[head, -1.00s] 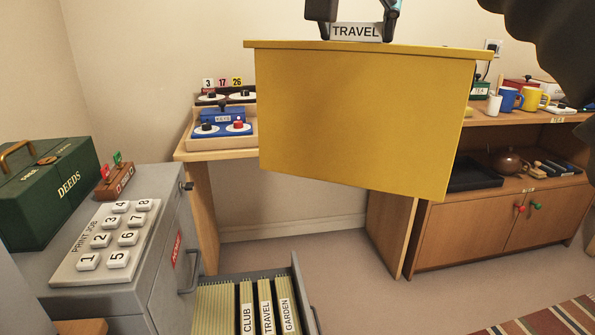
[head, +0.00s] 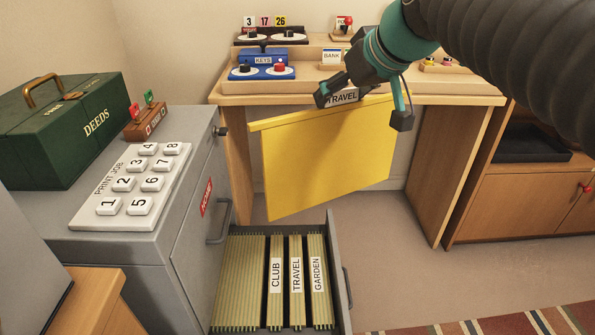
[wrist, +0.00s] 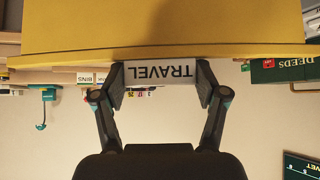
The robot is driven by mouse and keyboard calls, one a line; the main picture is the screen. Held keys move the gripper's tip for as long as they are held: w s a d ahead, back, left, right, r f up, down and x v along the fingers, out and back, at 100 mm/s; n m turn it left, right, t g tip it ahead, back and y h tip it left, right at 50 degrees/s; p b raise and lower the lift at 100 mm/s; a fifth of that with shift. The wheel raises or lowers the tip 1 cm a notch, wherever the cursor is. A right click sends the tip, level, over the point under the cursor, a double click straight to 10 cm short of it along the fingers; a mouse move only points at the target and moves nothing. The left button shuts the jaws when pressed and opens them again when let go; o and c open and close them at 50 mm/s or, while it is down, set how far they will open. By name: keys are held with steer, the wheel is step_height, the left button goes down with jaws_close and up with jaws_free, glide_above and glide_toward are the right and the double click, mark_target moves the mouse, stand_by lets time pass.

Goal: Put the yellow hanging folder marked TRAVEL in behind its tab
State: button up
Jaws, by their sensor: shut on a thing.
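The yellow hanging folder (head: 325,155) hangs from my gripper (head: 362,100), which is shut on its white TRAVEL label at the top edge. In the wrist view the two fingers pinch the label (wrist: 160,72) from both sides, and the folder (wrist: 160,30) fills the top. The folder is tilted a little and hangs above and behind the open drawer (head: 343,275), apart from it. In the drawer stand the tabs CLUB (head: 276,273), TRAVEL (head: 297,274) and GARDEN (head: 318,274), with striped files behind and between them.
A grey cabinet (head: 165,235) holds the drawer; the PRINT JOB key panel (head: 130,185) and green DEEDS box (head: 70,130) stand on top. A wooden desk (head: 455,95) is behind the folder. Carpet right of the drawer is clear.

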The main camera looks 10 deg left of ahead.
steer(key=a+f+n+g+y+b, duration=0.1)
steer(key=a+f+n+g+b, duration=0.2)
steer(key=f, duration=1.3)
steer(key=w+a+f+n+g+y+b, duration=0.1)
steer(key=a+f+n+g, duration=0.5)
steer(key=f, duration=1)
steer(key=shift+a+n+y+b, duration=0.7)
steer(key=shift+a+n+b, duration=0.35)
steer(key=shift+n, duration=0.85)
steer(key=shift+w+b, duration=0.1)
steer(key=shift+b, duration=1)
step_height(320, 180, down, 18)
stand_by(0.4)
steer(key=o, duration=1.7)
steer(key=shift+f, duration=0.1)
steer(key=shift+d, duration=0.1)
